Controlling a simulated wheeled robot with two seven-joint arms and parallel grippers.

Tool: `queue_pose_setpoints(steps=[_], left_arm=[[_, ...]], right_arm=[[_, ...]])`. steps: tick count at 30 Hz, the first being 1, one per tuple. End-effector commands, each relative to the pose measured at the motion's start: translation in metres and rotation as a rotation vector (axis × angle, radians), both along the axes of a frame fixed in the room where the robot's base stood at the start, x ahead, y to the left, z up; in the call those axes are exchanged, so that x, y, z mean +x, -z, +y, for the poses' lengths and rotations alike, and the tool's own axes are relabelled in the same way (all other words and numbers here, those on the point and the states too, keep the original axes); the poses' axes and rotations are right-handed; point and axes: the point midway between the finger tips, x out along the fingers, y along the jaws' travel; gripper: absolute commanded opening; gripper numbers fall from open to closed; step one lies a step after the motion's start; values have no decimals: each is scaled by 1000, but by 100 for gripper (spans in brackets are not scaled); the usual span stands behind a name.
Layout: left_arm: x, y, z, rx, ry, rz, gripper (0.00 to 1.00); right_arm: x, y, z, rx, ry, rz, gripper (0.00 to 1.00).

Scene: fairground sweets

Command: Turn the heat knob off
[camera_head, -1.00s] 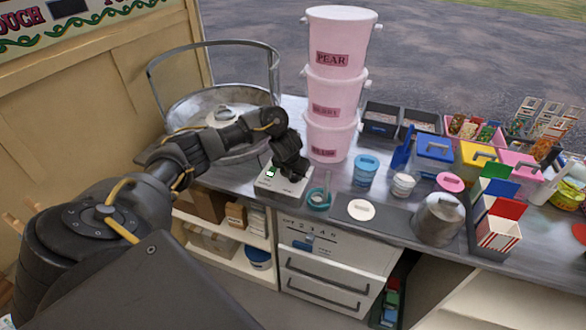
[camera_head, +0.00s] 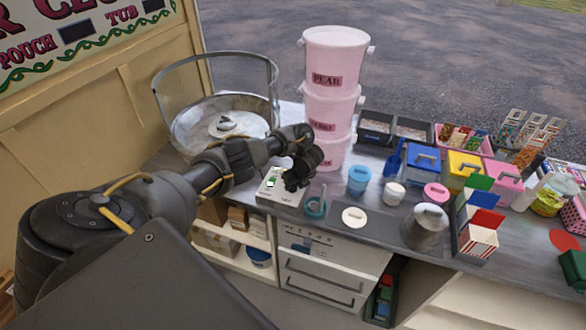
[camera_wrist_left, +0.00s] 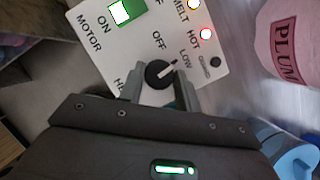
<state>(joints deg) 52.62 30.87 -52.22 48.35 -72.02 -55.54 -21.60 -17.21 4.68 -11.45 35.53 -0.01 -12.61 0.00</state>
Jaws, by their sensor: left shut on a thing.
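In the head view my left gripper (camera_head: 297,180) is over the right part of the control box (camera_head: 278,188) and hides the knob. My right gripper is in neither view.
The panel has a green-lit motor switch (camera_wrist_left: 122,12) and two lit lamps, MELT and HOT (camera_wrist_left: 205,34). A metal bowl with a guard (camera_head: 185,130) stands behind left. Stacked pink tubs (camera_head: 330,105) stand close behind the gripper.

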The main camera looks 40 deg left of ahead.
Motion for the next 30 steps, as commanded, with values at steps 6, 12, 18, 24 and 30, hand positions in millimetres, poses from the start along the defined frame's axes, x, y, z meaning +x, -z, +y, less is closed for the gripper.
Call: queue_pose_setpoints(steps=[6, 12, 18, 24, 30], left_arm=[[2, -1, 0, 1, -210, 1, 11], [3, 2, 1, 1, -400, 1, 11], [4, 4, 1, 0, -577, 1, 10], [4, 4, 1, 1, -721, 1, 10], [4, 3, 2, 1, -821, 2, 10]], right_arm=[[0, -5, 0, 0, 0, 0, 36], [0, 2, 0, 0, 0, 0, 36], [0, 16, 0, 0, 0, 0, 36], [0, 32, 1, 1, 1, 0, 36], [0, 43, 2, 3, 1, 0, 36]])
